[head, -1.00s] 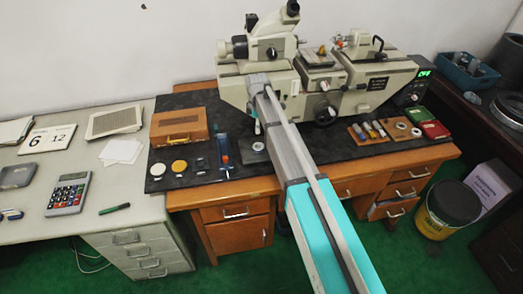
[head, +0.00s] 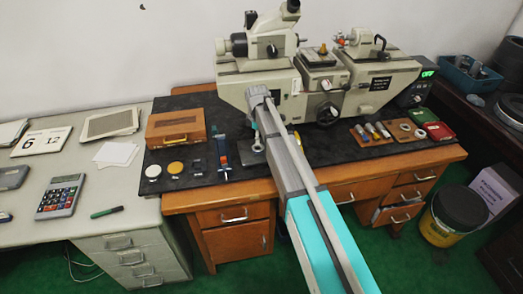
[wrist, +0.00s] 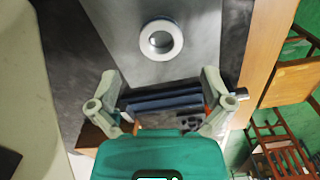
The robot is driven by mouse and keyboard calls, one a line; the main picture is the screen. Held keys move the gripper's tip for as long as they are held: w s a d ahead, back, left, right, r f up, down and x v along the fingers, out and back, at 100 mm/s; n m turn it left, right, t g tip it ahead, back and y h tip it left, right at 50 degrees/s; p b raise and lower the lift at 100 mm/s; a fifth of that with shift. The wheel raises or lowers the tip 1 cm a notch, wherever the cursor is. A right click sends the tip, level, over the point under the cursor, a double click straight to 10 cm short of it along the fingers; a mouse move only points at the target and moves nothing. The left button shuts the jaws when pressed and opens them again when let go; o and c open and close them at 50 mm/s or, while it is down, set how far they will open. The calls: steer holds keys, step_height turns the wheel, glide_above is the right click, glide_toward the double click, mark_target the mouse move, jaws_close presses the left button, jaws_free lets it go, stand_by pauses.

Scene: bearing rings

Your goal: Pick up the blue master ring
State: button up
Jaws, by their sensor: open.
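In the head view the ring (head: 258,147) and plate (head: 247,158) are at the bench's front, partly hidden by my arm. My gripper (wrist: 160,78) is open and empty, its two fingers spread wide. In the wrist view the ring appears beyond the fingertips, centred between them, with no contact visible. In the head view my gripper (head: 256,128) is mostly hidden near the plate.
A beige measuring machine (head: 262,70) stands behind the plate. A wooden board (head: 373,141) with small parts is right. Dark mat beside the plate is partly clear.

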mark_target(258, 149)
steer(key=shift+f, duration=0.1)
steer(key=shift+w+f+b, duration=0.15)
steer(key=shift+f+b, duration=2.4)
steer(key=shift+b, duration=0.05)
steer(key=shift+c, duration=0.3)
steer(key=c, duration=1.1)
steer(key=shift+r, duration=0.15)
steer(key=shift+c, duration=0.2)
step_height(258, 149, up, 3)
steer(key=p, duration=0.3)
steer(key=shift+f, duration=0.2)
steer(key=s+d+r+p, duration=0.1)
steer(key=s+r+p, duration=0.9)
steer(key=s, duration=0.4)
steer(key=shift+d, duration=0.4)
